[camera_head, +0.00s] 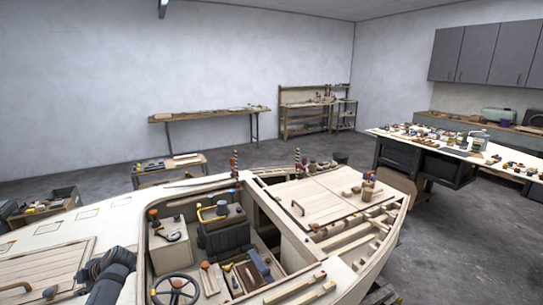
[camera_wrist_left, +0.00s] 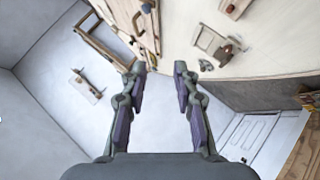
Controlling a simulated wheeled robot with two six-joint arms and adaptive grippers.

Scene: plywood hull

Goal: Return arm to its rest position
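My left gripper (camera_wrist_left: 159,68) shows in the left wrist view with its two grey and purple fingers spread apart. Nothing is between them. Beyond the fingertips is the pale curved surface of the plywood hull (camera_wrist_left: 195,35), and a pale grey area lies between and below the fingers. In the head view, dark rounded parts at the lower left, over the hull deck (camera_head: 45,240), look like part of my left arm. The fingertips cannot be made out there. My right gripper is in neither view.
The hull's cockpit holds a steering wheel (camera_head: 175,290), a dark seat (camera_head: 225,240) and loose tools. A slatted hatch (camera_head: 325,202) lies to its right. A cluttered worktable (camera_head: 455,150) stands at the right.

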